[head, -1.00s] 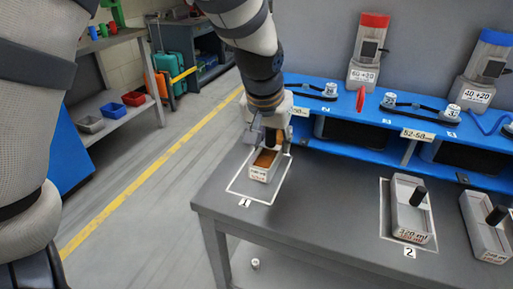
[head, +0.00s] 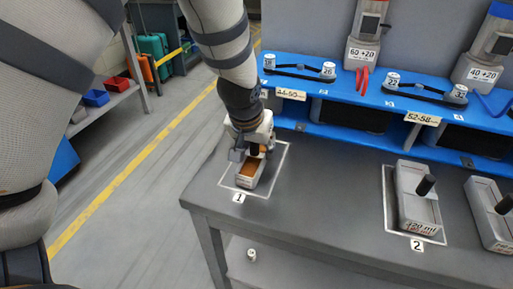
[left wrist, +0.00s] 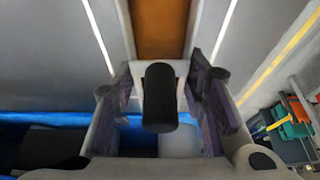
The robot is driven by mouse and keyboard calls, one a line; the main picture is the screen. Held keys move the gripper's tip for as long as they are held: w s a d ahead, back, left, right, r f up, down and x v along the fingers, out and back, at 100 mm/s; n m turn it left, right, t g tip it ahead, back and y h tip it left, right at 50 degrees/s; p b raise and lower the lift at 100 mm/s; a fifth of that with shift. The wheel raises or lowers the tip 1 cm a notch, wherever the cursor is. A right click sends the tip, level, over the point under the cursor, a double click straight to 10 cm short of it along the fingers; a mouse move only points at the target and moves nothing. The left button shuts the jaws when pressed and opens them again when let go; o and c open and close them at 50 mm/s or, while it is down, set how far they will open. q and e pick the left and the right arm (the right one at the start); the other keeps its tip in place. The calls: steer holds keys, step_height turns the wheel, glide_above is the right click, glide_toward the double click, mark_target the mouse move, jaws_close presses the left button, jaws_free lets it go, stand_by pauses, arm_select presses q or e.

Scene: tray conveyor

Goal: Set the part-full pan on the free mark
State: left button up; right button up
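The part-full pan (head: 246,181), a pale box with brown contents, sits inside the white outline of mark 1 (head: 282,161) at the table's left end. It looks down on the table. My left gripper (head: 253,147) is over its back part, around the upright black handle. In the left wrist view, the dark handle (left wrist: 160,98) stands between the two fingers of my left gripper (left wrist: 160,92), with a gap on each side, so the fingers look open. The brown contents (left wrist: 160,28) show beyond it. My right gripper is not in view.
A second pan (head: 416,203) with a black handle stands on mark 2 (head: 387,208). A third pan (head: 490,215) is at the right edge. A blue shelf unit (head: 325,137) runs along the back. Table between marks 1 and 2 is clear.

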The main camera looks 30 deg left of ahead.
arm_select(q)
steer(key=o, duration=0.3)
steer(key=shift+s+r, duration=0.1)
steer(key=shift+r, duration=0.3)
steer(key=p+v, duration=0.1)
steer(key=v, duration=1)
steer(key=shift+s+r, duration=0.15)
steer(key=shift+r, duration=0.15)
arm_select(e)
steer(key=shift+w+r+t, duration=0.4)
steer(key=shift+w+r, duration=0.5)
